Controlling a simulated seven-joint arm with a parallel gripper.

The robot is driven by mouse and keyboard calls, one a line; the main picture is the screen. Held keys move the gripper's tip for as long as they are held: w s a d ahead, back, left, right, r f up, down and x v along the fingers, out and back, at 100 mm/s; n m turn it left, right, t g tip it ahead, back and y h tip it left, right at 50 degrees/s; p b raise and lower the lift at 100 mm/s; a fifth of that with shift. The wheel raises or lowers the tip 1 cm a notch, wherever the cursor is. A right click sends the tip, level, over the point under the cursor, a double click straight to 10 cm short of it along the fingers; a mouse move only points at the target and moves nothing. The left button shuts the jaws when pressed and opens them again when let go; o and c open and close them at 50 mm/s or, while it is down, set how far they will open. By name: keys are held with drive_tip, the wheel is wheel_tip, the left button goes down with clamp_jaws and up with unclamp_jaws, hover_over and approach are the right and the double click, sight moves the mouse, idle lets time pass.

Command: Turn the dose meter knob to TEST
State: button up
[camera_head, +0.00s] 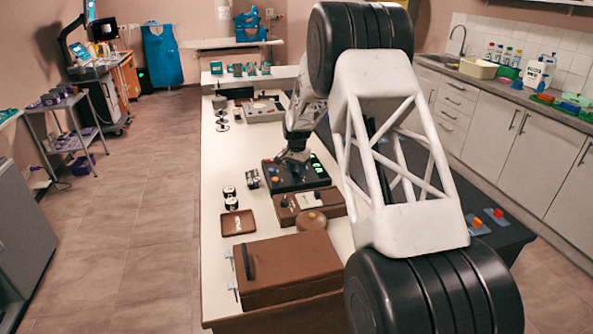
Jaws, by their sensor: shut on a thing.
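A black box with green-lit displays (318,168) and an orange button sits on the long cream table; it looks like the dose meter, but its lettering is too small to read. My gripper (294,162) points down onto the top of this black box, at its back middle. It is shut on a knob there, which is mostly hidden by the fingers. Which mark the knob points to cannot be told.
A brown panel box (312,203) and a round brown piece (311,221) stand in front. A brown case (289,269), a small tray (238,224) and dark jars (230,198) are nearby. A grey device (263,110) stands behind. My arm covers the table's right side.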

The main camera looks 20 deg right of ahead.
sight(296, 171)
drive_tip(key=shift+m, duration=1.3)
drive_tip(key=o, duration=0.9)
drive_tip(key=shift+o, duration=0.2)
drive_tip(key=shift+r, duration=0.15)
drive_tip(key=shift+r, duration=3.8)
